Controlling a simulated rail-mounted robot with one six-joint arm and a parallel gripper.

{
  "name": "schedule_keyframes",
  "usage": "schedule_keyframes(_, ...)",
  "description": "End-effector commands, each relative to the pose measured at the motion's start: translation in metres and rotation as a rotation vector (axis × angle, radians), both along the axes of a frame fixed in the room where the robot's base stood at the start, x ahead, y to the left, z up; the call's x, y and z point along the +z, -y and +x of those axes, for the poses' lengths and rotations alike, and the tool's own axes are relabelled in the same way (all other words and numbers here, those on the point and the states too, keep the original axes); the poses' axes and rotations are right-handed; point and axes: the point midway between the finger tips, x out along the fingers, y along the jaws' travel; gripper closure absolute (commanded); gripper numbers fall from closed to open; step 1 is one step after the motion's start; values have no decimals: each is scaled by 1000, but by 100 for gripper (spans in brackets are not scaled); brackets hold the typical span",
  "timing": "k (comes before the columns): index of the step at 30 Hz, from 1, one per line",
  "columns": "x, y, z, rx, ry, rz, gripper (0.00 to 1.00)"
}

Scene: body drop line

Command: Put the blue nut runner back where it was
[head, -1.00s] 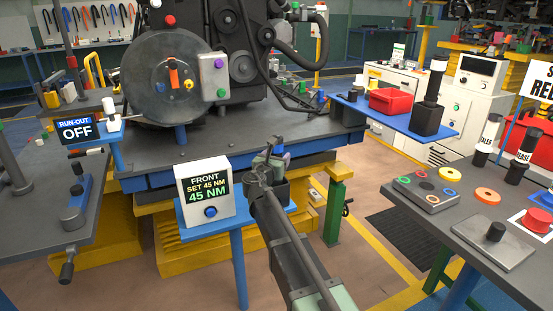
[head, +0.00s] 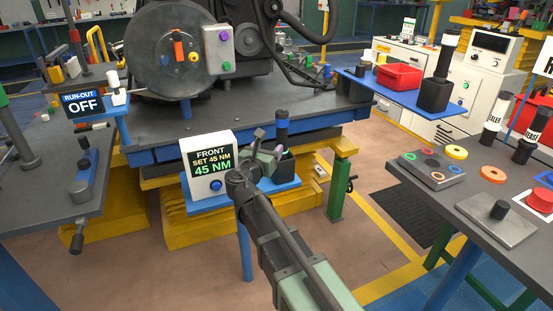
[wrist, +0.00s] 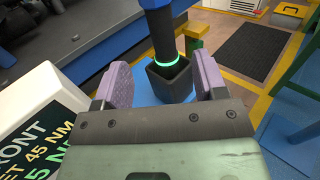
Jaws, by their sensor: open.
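The blue nut runner (wrist: 154,6) stands upright in a dark square holder (wrist: 170,80) in the wrist view, with a glowing green ring at its lower part. It also shows in the head view (head: 282,130), in the holder (head: 286,166) on a small blue stand (head: 235,194). My gripper (wrist: 164,80) is open; its two purple-grey pads lie apart on either side of the holder in the wrist view. In the head view my gripper (head: 266,152) is just left of the nut runner, and the pads partly hide one another.
A white display (head: 208,165) reading "FRONT SET 45 NM 45 NM" stands close to my gripper's left. Behind is a dark table (head: 330,130) with machinery. On the right are a blue shelf (head: 400,92) with a red bin and a grey table (head: 440,205).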

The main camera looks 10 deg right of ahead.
Motion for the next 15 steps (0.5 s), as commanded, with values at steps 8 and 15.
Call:
schedule_keyframes(8,-50,68,-54,-273,99,597,35)
schedule_keyframes(15,-162,95,-214,-1378,447,1738,35)
